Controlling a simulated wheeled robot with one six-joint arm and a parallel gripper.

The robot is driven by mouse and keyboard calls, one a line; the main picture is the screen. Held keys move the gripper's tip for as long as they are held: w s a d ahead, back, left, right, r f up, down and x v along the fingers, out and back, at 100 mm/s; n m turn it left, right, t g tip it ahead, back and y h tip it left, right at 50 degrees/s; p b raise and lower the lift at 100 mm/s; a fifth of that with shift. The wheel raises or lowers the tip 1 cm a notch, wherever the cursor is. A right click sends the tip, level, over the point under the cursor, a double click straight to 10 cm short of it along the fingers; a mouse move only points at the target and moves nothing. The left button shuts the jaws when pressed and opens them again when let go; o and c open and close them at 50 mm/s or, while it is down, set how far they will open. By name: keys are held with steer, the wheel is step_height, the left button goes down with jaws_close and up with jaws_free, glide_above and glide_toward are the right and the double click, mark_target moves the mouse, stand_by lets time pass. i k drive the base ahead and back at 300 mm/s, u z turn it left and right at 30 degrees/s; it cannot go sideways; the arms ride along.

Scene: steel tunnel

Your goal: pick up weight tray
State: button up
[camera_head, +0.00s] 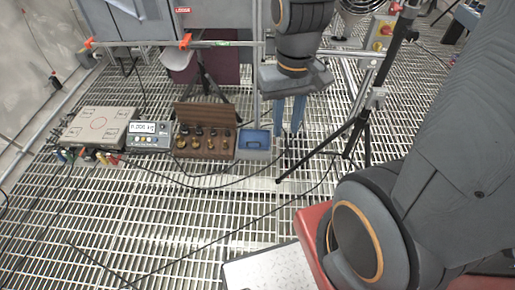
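My gripper (288,128) points down at the upper middle, with two blue fingers apart and nothing seen between them. A small blue tray (254,153) with a darker blue inside sits just left of the fingers; they look apart from it. A wooden case (207,153) holding several brass-coloured weights stands directly left of the blue tray, its lid raised at the back. I cannot tell for sure which of these two is the weight tray. Both are open to view from above.
A digital readout box (148,142) and a flat weighing platform (98,128) stand further left. A black tripod (361,125) stands right of my gripper. Cables (215,187) cross the grated floor in front. A grey cabinet frame (215,43) rises behind the case.

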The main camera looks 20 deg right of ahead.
mark_target(249, 138)
steer(key=k, duration=1.05)
steer(key=u, duration=0.55)
steer(key=i, duration=0.6)
steer(key=u, duration=0.5)
steer(key=i, duration=0.75)
steer(key=z, duration=0.9)
steer(key=i, duration=0.7)
steer(key=z, duration=0.8)
